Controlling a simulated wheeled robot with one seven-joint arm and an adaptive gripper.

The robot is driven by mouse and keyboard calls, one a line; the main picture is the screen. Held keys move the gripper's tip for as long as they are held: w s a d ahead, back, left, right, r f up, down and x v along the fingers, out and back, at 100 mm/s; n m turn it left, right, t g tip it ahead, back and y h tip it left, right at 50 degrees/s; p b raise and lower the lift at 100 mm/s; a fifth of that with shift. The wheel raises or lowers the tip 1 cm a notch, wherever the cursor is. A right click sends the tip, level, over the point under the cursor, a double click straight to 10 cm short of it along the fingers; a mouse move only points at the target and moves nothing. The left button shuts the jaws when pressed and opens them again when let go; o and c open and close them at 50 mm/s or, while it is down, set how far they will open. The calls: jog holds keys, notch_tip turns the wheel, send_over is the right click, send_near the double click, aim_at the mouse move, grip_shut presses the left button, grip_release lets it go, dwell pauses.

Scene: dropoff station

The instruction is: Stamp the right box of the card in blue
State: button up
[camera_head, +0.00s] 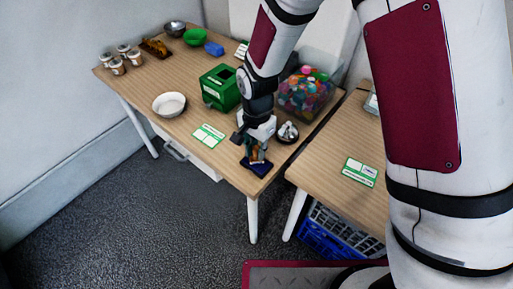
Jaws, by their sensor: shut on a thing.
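My gripper (256,138) points down over the front right corner of the left table and is shut on a stamp (254,152), a small upright thing with brown and teal parts, mostly hidden by the fingers. Right below it lies a dark blue ink pad (263,171). I cannot tell whether the stamp touches the pad. A green and white card (208,135) lies flat on the left table, left of the gripper. A similar green card (360,172) with two white boxes lies on the right table; the print in its boxes is too small to read.
The left table (180,115) bears a white bowl (169,104), a green box (220,88), a tub of colourful things (305,92), a small round dish (288,132) and several jars (118,66). A gap separates it from the right table (325,165). A blue crate (330,240) stands underneath.

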jog(key=shift+f, duration=0.45)
dwell(1.1)
jog(key=shift+r+p, duration=2.05)
jog(key=shift+r, duration=1.55)
